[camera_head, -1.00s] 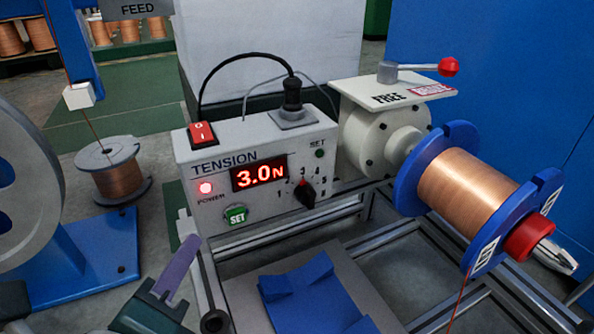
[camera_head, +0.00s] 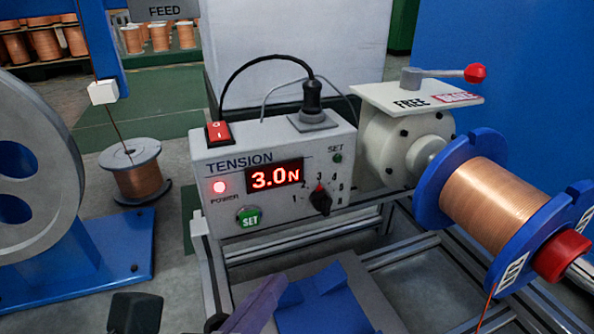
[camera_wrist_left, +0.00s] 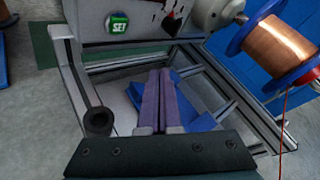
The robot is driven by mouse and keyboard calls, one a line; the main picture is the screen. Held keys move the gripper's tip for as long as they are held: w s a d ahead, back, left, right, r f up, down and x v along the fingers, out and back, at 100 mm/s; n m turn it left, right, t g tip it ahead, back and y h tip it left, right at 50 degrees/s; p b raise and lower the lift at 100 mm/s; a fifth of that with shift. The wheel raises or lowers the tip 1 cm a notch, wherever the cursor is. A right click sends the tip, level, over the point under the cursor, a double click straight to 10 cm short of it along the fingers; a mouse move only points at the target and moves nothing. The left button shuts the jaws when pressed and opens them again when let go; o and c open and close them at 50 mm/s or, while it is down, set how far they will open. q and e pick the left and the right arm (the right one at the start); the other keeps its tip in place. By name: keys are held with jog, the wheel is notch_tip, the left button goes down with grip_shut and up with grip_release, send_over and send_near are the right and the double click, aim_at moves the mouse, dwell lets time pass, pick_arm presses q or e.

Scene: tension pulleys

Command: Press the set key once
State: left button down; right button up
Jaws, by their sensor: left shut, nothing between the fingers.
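The grey tension box (camera_head: 225,170) stands on the metal frame and its display reads 3.0 N. My right gripper is not in view.
A blue spool of copper wire (camera_head: 492,205) is on the shaft at the right, below a red-knobbed lever (camera_head: 445,74). A blue cradle (camera_head: 325,300) lies on the plate below the box.

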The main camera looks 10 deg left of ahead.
aim_at(259, 221)
pick_arm(q)
jog(key=w+a, duration=0.4)
jog(key=w, duration=0.2)
jog(key=shift+w+a, duration=0.3)
jog(key=shift+w, duration=0.1)
jog(key=shift+w, duration=0.1)
dwell(1.7)
jog(key=shift+w+a, duration=0.25)
jog(key=shift+w+a, duration=0.25)
jog(key=shift+w, duration=0.1)
dwell(0.8)
jog(key=shift+s+d, duration=0.45)
jog(key=shift+s, duration=0.25)
